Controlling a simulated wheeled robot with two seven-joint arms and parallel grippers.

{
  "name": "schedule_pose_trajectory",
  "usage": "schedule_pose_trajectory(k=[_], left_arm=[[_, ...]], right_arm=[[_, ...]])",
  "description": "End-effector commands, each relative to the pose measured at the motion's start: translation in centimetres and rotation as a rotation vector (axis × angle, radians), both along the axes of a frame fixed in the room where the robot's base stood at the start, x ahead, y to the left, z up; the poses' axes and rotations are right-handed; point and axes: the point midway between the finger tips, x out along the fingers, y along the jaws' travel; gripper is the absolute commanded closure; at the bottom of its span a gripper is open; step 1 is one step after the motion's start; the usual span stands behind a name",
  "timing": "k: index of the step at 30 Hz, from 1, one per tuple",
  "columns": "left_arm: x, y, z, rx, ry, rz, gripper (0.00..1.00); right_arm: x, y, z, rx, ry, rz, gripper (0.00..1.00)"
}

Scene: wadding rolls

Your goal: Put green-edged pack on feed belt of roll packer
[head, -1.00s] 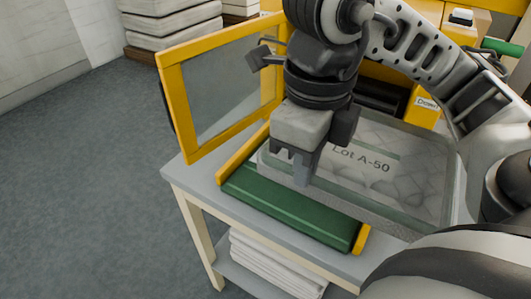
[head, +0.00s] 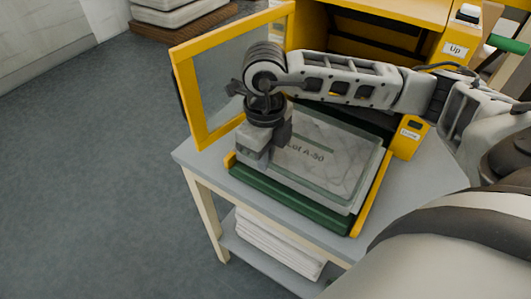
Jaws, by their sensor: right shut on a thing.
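The green-edged pack (head: 335,160) is a flat, clear-wrapped grey slab with a green stripe and the label "Lot A-50". It lies flat over the green feed belt (head: 290,203), between the yellow side guides (head: 370,197). I cannot tell whether its whole underside touches the belt. My right gripper (head: 254,165) is shut on the pack at its left end, and the hand hides that corner. The yellow roll packer (head: 370,50) stands behind, with a dark opening. My left gripper is not in view.
A yellow-framed clear door (head: 186,95) stands open at the left of the packer. "Up" and lower button boxes (head: 408,135) sit at the right. The grey table (head: 425,190) has bare room at right. Folded white sheets (head: 275,245) lie on the shelf below.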

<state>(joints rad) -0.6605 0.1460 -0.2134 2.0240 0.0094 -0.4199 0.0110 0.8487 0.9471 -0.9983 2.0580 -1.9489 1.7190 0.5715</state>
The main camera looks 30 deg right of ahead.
Motion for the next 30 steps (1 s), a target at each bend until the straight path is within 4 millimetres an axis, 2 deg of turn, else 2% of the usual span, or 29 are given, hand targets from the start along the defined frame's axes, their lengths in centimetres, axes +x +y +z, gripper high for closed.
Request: schedule_pose_trajectory(k=[3,19,25,27,28,30], left_arm=[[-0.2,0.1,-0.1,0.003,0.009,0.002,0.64],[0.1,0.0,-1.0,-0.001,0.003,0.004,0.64],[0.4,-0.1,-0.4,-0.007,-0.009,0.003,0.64],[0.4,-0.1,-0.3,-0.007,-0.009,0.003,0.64],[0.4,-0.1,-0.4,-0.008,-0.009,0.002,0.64],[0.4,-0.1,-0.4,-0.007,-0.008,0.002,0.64]], right_arm=[[0.0,0.0,-0.7,0.000,-0.001,-0.001,1.00],[0.0,0.0,-1.8,0.001,-0.002,-0.001,1.00],[0.0,0.0,-2.0,0.001,-0.002,0.000,1.00],[0.0,0.0,-2.0,0.001,-0.002,0.000,0.76],[0.0,0.0,-2.0,0.001,-0.002,0.000,0.68],[0.0,0.0,-2.0,0.001,-0.002,0.000,0.68]])
